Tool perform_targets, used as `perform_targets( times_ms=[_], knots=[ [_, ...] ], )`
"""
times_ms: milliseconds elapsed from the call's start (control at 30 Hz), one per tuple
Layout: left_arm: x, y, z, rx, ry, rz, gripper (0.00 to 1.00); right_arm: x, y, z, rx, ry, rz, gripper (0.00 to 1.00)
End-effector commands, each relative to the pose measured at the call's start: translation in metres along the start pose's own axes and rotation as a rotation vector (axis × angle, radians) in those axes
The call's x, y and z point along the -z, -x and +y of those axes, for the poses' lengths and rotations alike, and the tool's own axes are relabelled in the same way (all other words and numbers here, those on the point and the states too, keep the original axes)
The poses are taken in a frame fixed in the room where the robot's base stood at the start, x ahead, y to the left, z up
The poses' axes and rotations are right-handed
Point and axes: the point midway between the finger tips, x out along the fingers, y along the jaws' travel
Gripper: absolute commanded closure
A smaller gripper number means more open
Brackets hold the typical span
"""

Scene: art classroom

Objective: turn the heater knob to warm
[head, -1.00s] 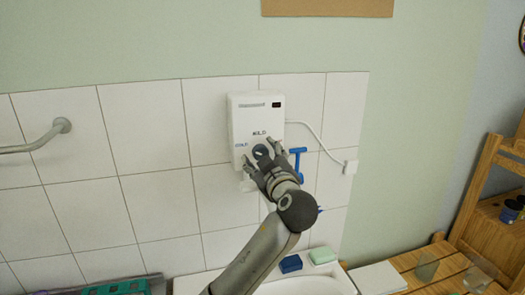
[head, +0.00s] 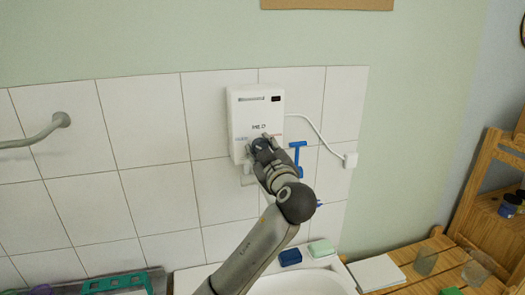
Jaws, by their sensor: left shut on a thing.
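The heater (head: 254,106) is a white box on the tiled wall, with a small dark display at its upper right and printed labels on its front. My left gripper (head: 258,146) is at the lower front of the heater, shut on the knob. The knob itself is hidden behind the fingers, so its setting cannot be read. My right gripper is not in the head view.
A white cord runs from the heater to a wall plug (head: 350,160). A blue tool (head: 298,150) hangs right of the heater. Below is a sink (head: 335,274) with a blue block (head: 290,257) and a green block (head: 321,247). A grey rail (head: 40,136) is at left.

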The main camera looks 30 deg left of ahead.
Motion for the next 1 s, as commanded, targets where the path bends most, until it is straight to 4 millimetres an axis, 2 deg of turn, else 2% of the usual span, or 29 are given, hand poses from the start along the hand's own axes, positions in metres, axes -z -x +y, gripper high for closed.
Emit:
perform_targets(
  times_ms=[267,500,1000],
  knots=[
    [-0.002,0.0,-0.001,0.001,-0.163,-0.004,0.88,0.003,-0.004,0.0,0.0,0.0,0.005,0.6],
    [-0.001,0.0,0.0,0.001,-0.384,-0.005,0.88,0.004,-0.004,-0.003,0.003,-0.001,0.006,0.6],
    [0.001,0.0,0.001,0.001,-0.862,-0.005,0.88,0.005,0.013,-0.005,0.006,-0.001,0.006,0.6]
  ],
)
